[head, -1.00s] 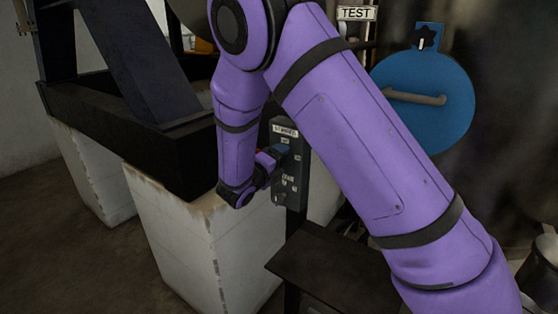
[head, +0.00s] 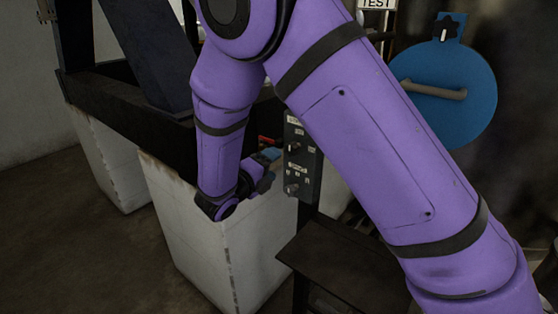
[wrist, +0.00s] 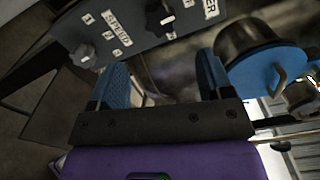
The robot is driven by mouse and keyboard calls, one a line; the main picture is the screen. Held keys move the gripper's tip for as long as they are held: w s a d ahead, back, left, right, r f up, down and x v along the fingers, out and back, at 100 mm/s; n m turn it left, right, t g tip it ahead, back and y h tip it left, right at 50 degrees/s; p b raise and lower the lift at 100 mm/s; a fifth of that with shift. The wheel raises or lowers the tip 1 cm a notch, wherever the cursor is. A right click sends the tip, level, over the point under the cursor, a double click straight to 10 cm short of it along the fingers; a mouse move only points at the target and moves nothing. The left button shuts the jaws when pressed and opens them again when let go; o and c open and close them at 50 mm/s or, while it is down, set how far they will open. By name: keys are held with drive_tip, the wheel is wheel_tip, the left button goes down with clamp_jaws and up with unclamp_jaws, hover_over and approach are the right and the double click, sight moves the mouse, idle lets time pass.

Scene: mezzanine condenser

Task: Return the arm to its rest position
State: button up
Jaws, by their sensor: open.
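My purple arm crosses the head view from the lower right, bends at the top, and hangs down to my gripper (head: 268,165), which is partly hidden behind my wrist. In the wrist view my gripper (wrist: 160,85) shows two blue fingers wide apart with nothing between them. In the head view it is close to the left side of a dark control box. In the wrist view the control panel (wrist: 130,28) lies just beyond the fingertips, with knobs and a label reading SPEED; the fingers appear apart from the knobs.
The control box (head: 301,160) stands on a post above a dark shelf (head: 335,262). A blue disc with a handle (head: 470,75) is at the right. White plinths (head: 185,235) carry a black frame (head: 120,112) at the left. Open floor (head: 60,240) is at lower left.

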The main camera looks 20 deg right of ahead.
drive_tip(key=shift+s+a, duration=0.2)
drive_tip(key=shift+a, duration=0.1)
drive_tip(key=s+d+r+m+g+y, duration=0.3)
drive_tip(key=s+d+r+m+g, duration=0.25)
drive_tip(key=s+d+m, duration=0.35)
drive_tip(key=s+d+r+m+g+y, duration=0.2)
drive_tip(key=s+d+r+m+g, duration=0.35)
drive_tip(key=m, duration=0.55)
drive_tip(key=s+r+m+t+y, duration=0.3)
drive_tip(key=s+r+m+y, duration=0.1)
drive_tip(key=s+m, duration=0.4)
drive_tip(key=s+d+r+m+t+y, duration=0.1)
drive_tip(key=s+r+m+y, duration=0.3)
drive_tip(key=s+m, duration=0.4)
drive_tip(key=m+t+y, duration=0.1)
drive_tip(key=m, duration=0.3)
drive_tip(key=shift+r+t+y, duration=0.25)
drive_tip(key=shift+t+y, duration=0.05)
drive_tip(key=shift+t, duration=0.1)
